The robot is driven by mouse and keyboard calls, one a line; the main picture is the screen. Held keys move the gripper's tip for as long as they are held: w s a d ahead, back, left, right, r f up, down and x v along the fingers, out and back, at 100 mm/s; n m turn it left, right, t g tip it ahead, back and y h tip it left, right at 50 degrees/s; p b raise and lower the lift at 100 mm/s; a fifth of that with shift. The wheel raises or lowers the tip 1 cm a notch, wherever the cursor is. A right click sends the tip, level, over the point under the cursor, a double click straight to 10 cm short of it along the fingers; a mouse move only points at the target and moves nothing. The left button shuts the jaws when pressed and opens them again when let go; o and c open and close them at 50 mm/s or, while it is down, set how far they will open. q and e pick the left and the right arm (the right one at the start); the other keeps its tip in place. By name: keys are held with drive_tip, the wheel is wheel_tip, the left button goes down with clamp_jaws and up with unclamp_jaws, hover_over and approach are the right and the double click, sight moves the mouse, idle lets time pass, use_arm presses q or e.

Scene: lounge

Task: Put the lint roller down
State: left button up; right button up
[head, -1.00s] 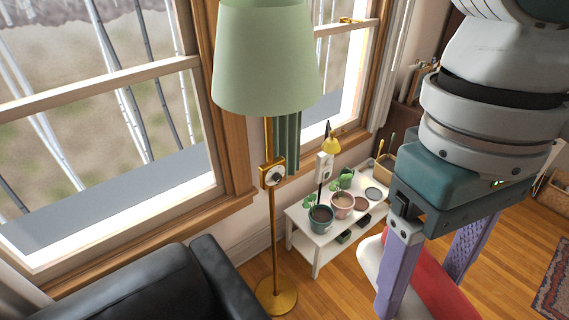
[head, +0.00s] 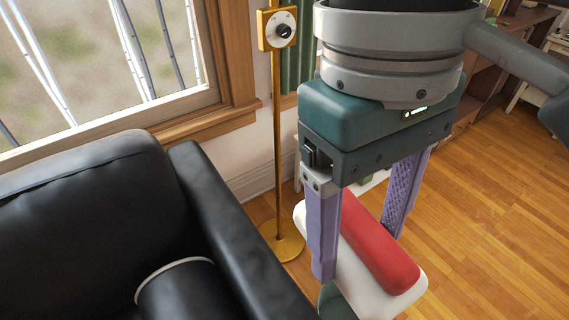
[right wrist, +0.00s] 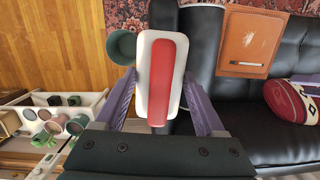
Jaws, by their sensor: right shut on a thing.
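The lint roller, a white rounded body (head: 345,272) with a red bar along its top, is between the purple fingers of my right gripper (head: 360,250). The gripper is shut on it and holds it in the air, near the end of the black sofa. In the right wrist view, the lint roller (right wrist: 161,75) lies lengthwise between the two fingers (right wrist: 165,108), red side toward the camera.
The black sofa's arm (head: 235,235) is just left of the gripper. A gold lamp base (head: 282,247) stands behind. A green round container (right wrist: 121,46) shows beside the roller. An orange-brown folder (right wrist: 250,40) and a red cushion (right wrist: 290,100) lie on the sofa. Wooden floor is clear at right.

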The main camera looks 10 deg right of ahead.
drive_tip(key=shift+n, duration=0.5)
drive_tip(key=f+b, duration=0.6)
drive_tip(key=f, duration=0.3)
drive_tip(key=a+f+b, duration=0.1)
drive_tip(key=f+b, duration=0.5)
drive_tip(key=f, duration=0.4)
drive_tip(key=a+f+b, duration=0.1)
drive_tip(key=f+b, duration=0.5)
drive_tip(key=f, duration=0.4)
drive_tip(key=shift+w+a+f, duration=0.1)
drive_tip(key=shift+w+f, duration=0.1)
drive_tip(key=shift+w, duration=0.05)
wheel_tip(320, 180, down, 4)
drive_tip(key=shift+f+b, duration=0.2)
drive_tip(key=shift+b, duration=0.9)
use_arm(q)
wheel_tip(320, 180, down, 23)
use_arm(e)
drive_tip(key=shift+r, duration=0.1)
use_arm(q)
drive_tip(key=shift+f, duration=0.1)
use_arm(e)
drive_tip(key=o, duration=1.3)
